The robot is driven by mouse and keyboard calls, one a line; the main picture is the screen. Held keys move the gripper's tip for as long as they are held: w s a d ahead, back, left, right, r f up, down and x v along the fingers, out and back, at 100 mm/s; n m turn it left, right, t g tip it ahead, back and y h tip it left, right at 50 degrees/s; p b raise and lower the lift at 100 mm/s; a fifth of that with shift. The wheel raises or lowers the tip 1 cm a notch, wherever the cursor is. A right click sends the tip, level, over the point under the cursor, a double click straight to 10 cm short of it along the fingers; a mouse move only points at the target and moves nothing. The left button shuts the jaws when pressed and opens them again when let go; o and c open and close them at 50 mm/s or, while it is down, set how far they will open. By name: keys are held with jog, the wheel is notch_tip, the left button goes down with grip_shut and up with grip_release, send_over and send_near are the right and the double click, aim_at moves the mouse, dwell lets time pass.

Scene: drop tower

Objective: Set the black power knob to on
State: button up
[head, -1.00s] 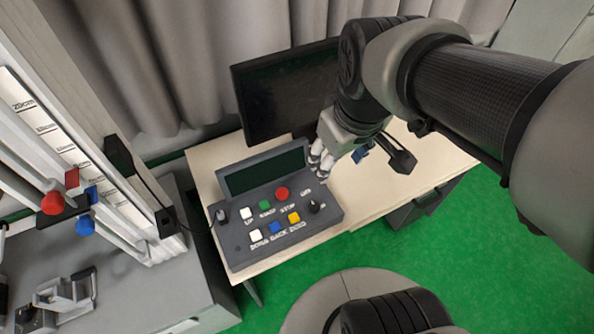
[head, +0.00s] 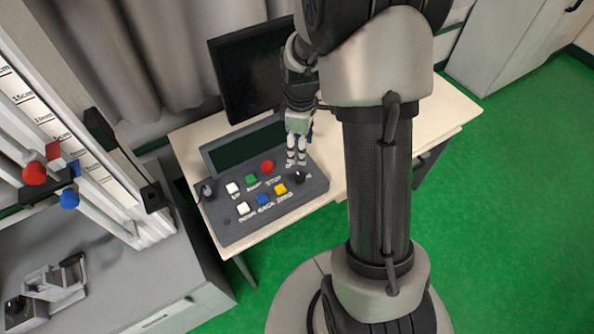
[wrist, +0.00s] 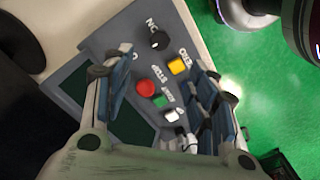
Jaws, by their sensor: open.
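The black power knob (head: 300,177) stands at the right end of the grey control panel (head: 235,228). It also shows in the wrist view (wrist: 160,40), with an ON label beside it; which way it points is unclear. My gripper (head: 297,160) hangs over the panel's right part, just behind the knob in the head view. In the wrist view my gripper's (wrist: 158,72) fingers are spread wide and empty. The knob shows beyond the fingertips, between them and apart from both. The left finger partly hides a label near the knob.
The panel carries a red button (head: 267,167), a yellow button (head: 280,188) near the knob, and green, blue and white buttons. A dark monitor (head: 255,75) stands behind. A rack with red and blue knobs (head: 35,173) is at the left. The desk's right side (head: 455,112) is clear.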

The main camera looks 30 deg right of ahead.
aim_at(299, 176)
notch_tip(299, 176, down, 14)
jog(key=b, duration=0.4)
jog(key=shift+r, duration=0.15)
jog(key=shift+c, duration=0.2)
jog(key=c, duration=1.1)
